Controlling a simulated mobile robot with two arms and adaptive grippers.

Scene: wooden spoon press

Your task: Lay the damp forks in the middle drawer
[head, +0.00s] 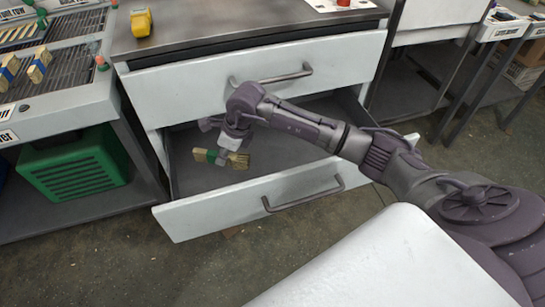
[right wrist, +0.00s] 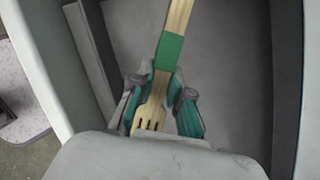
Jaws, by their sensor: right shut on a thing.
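My right gripper (head: 230,142) is shut on a wooden fork with a green band (right wrist: 172,50). The fork also shows in the head view (head: 238,161). In the right wrist view the tines are near the bottom, between the fingers, and the handle points up. The gripper and fork are over the open drawer (head: 255,201), below a shut top drawer (head: 260,75). The visible part of the drawer floor (right wrist: 225,50) is bare grey. I cannot tell whether the fork touches it. My left gripper is not in view.
Left, a rack (head: 60,108) holds wooden pieces with blue bands (head: 39,64) on dark grates. A green crate (head: 75,168) stands below it. A yellow object (head: 141,22) sits on the cabinet's grey top (head: 230,22). Floor in front of the drawer is clear.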

